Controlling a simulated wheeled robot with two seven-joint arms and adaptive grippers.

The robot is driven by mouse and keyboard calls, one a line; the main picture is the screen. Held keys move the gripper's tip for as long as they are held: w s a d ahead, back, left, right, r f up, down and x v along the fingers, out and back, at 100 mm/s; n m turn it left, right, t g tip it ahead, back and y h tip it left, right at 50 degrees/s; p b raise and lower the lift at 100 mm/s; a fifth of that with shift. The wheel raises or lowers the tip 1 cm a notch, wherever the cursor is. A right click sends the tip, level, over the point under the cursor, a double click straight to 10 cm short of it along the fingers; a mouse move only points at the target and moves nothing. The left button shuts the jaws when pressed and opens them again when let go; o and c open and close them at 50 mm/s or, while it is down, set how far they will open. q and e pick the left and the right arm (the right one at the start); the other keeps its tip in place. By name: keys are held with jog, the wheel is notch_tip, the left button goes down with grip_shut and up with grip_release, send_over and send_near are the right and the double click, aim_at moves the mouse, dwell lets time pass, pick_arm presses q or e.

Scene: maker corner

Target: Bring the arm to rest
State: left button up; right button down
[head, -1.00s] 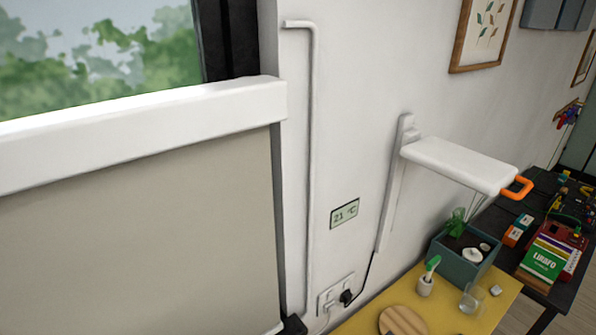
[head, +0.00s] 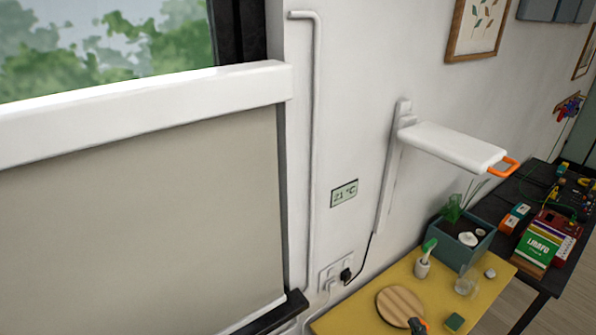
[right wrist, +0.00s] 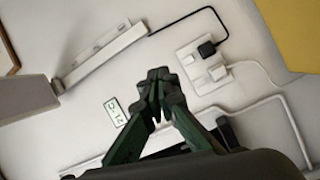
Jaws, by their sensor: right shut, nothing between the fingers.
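My right gripper (right wrist: 158,78) shows in the right wrist view, with its dark green-and-black fingers together and nothing between them. It is in front of the white wall, clear of the objects around it in that view. My left gripper does not show. A white wall-mounted folding arm or lamp (head: 455,147) with an orange loop handle (head: 507,166) sticks out from the wall over the planter.
A wall socket (head: 338,272) and thermometer (head: 344,193) are on the wall. A cluttered dark bench (head: 512,246) stands at right.

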jog(key=s+d+f+m+g+h, duration=0.6)
jog(key=s+d+f+m+h, duration=0.15)
jog(key=f+m, duration=0.35)
jog(key=s+a+f+m+g+y, duration=0.1)
jog(key=s+a+f+m+g, duration=0.25)
jog(key=s, duration=0.45)
jog(key=s+a+f+m+g+y, duration=0.25)
jog(key=s+f+g, duration=0.25)
jog(key=s, duration=0.4)
notch_tip(320, 180, down, 29)
jog(key=s+a+b, duration=0.1)
jog(key=s+b, duration=0.1)
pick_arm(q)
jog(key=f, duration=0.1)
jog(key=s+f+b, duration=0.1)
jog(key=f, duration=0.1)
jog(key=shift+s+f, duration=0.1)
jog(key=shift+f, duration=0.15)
pick_arm(e)
jog(key=s+f+n+g, duration=0.1)
jog(key=s+f+g, duration=0.1)
jog(key=s+f, duration=1.7)
notch_tip(320, 180, down, 3)
jog(key=shift+s+a+r, duration=0.1)
jog(key=shift+s+a, duration=0.2)
jog(key=shift+s, duration=0.1)
